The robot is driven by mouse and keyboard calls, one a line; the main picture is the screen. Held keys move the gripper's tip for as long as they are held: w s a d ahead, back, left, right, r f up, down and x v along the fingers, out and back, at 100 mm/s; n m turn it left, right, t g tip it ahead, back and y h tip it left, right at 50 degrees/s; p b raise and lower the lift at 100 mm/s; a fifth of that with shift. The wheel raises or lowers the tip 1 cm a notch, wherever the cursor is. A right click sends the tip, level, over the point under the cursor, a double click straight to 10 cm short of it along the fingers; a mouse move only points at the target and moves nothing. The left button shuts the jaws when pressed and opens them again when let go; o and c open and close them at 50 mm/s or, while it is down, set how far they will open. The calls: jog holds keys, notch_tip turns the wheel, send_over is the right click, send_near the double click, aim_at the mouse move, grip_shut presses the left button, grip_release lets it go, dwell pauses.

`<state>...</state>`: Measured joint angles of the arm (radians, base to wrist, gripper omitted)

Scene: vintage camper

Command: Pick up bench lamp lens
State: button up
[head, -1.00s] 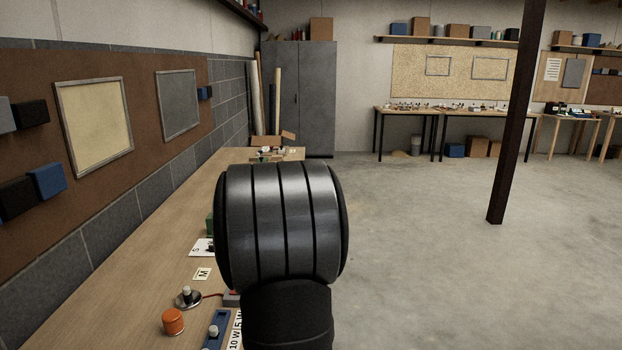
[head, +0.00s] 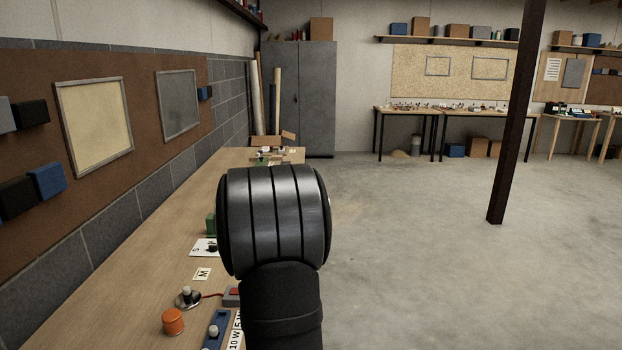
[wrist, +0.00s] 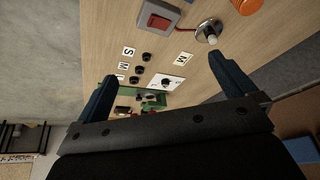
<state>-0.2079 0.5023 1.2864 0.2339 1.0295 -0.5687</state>
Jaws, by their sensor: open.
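The bench lamp lens looks to be the orange cap (head: 173,321) standing on the wooden bench at the lower left of the head view. It also shows at the top edge of the wrist view (wrist: 247,6), partly cut off. Beside it is a round metal lamp base with a pale bulb (head: 187,297), also in the wrist view (wrist: 208,31). My gripper (wrist: 163,68) is open and empty above the bench, its blue fingers wide apart. The lens lies beyond the right finger, outside the jaws. In the head view my arm hides the gripper.
A grey box with a red switch (wrist: 159,16) is joined to the lamp base by a red wire. Black knobs and letter cards (wrist: 185,59) lie on the bench, with a green tray (wrist: 150,99) further along. A blue holder (head: 216,328) stands near the lens. A wall borders the bench.

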dwell(0.4)
jog(key=c, duration=0.6)
jog(key=n+g+h, duration=0.3)
jog(key=n, duration=0.3)
send_over(171, 314)
notch_tip(171, 314, down, 3)
jog(key=f, duration=1.2)
jog(key=shift+w+a+f, duration=0.1)
jog(key=shift+w, duration=0.1)
jog(key=shift+s+f, duration=0.2)
jog(key=shift+f, duration=2.4)
